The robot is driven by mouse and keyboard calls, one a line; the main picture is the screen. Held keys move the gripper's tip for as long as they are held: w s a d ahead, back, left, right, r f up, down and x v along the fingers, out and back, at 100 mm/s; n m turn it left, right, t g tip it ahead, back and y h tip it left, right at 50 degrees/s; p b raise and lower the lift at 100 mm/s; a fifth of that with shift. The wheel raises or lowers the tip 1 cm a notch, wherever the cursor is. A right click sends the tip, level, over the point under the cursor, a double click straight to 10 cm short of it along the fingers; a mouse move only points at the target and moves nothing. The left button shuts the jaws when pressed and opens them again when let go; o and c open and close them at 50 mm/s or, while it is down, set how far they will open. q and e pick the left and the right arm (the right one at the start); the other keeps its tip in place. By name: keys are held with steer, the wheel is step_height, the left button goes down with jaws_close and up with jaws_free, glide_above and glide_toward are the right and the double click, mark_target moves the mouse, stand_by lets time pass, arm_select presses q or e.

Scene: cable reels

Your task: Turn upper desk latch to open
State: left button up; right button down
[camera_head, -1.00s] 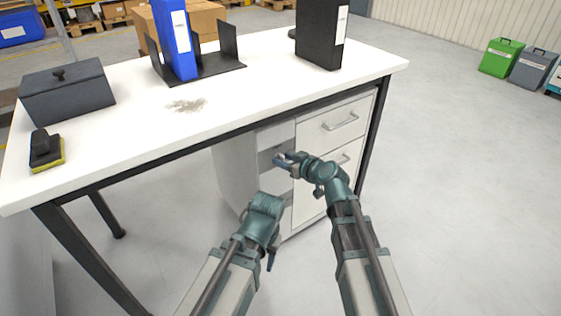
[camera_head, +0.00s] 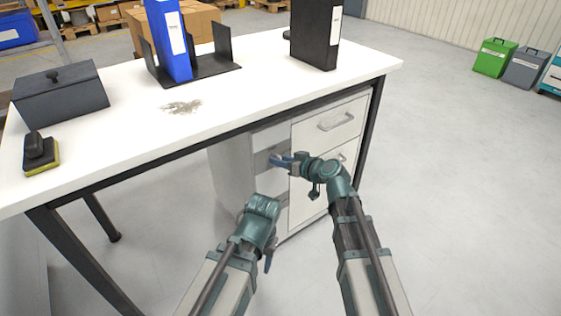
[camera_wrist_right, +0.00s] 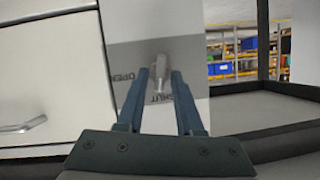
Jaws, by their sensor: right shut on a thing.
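The upper desk latch (camera_wrist_right: 159,72) is a small grey metal lever on a grey label plate (camera_wrist_right: 128,58) in the right wrist view. The plate carries the words OPEN and SHUT, and the lever lies toward the SHUT word. My right gripper (camera_wrist_right: 160,76) is shut on the latch, with a blue-grey finger on each side. In the head view my right gripper (camera_head: 276,159) is at the narrow panel left of the drawers and largely hides the latch. My left gripper (camera_head: 267,264) hangs low in front of the cabinet; its fingers are too small to judge.
The white desk (camera_head: 230,105) holds a blue binder (camera_head: 172,45), a black binder (camera_head: 316,35), a dark box (camera_head: 62,95) and a brush (camera_head: 40,152). A drawer handle (camera_head: 336,121) sticks out right of the latch.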

steer(key=shift+w+d+f+m+g+y+b, duration=0.2)
steer(key=shift+m+y+b, duration=0.85)
steer(key=shift+m+b, duration=0.7)
steer(key=shift+s+d+f+m+g+y+b, duration=0.2)
steer(key=shift+m+y+b, duration=0.95)
steer(key=shift+m, duration=0.95)
steer(key=shift+w+f+m+g+y+b, duration=0.1)
steer(key=shift+w+f+m+y+b, duration=0.2)
steer(key=shift+m+y+b, duration=1.1)
steer(key=shift+m+h+b, duration=0.4)
steer(key=shift+m+h, duration=0.1)
steer(key=shift+m, duration=0.25)
steer(key=c, duration=0.9)
jaws_free()
steer(key=v, duration=1.4)
steer(key=shift+a+f, duration=0.1)
steer(key=shift+f, duration=0.05)
